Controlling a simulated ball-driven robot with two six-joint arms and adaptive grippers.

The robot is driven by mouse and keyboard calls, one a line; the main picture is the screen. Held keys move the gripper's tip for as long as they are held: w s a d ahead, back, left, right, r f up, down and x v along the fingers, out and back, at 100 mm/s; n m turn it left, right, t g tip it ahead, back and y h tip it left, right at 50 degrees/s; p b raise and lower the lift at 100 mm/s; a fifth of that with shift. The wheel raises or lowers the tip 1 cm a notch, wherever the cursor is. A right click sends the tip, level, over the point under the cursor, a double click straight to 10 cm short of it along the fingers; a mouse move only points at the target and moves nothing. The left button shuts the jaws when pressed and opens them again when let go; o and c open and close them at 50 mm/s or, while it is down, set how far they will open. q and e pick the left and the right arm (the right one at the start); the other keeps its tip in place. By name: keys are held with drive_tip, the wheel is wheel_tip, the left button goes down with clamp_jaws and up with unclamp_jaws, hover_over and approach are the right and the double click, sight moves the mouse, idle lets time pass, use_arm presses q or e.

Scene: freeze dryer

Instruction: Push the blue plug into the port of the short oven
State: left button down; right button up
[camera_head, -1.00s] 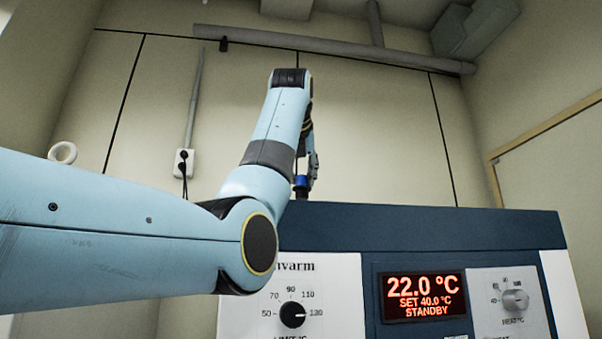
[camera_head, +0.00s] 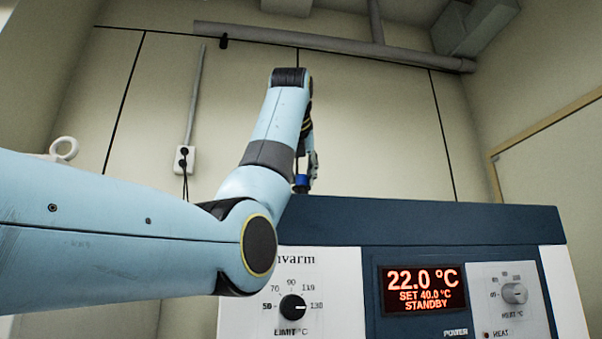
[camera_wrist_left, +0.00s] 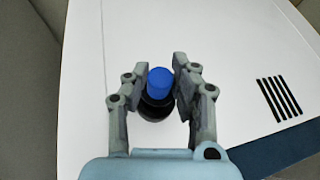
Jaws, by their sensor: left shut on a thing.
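The blue plug (camera_wrist_left: 160,82) has a blue cap and a dark lower body, and sits between the fingers of my left gripper (camera_wrist_left: 161,90) in the left wrist view. The gripper is shut on it, above the white top of the oven (camera_wrist_left: 210,40). In the head view the blue plug (camera_head: 301,181) shows as a small blue patch by my left gripper (camera_head: 308,172), just above the oven's back top edge. The oven front (camera_head: 470,235) is dark blue and white. The port is hidden, and I cannot tell whether the plug touches it. My right gripper is not in view.
The oven's display (camera_head: 423,290) reads 22.0 °C, set 40.0 °C, standby. A limit knob (camera_head: 292,308) and a heat knob (camera_head: 514,293) flank it. A wall socket (camera_head: 184,160) with cords is behind my left arm. Black vent slots (camera_wrist_left: 278,98) mark the oven top.

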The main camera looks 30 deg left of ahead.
sight(301, 184)
use_arm(q)
drive_tip(key=shift+f+b, duration=0.4)
drive_tip(key=shift+f, duration=0.5)
drive_tip(key=shift+f+b, duration=0.1)
drive_tip(key=shift+b, duration=0.2)
drive_tip(key=shift+f+b, duration=0.35)
drive_tip(key=shift+f, duration=0.15)
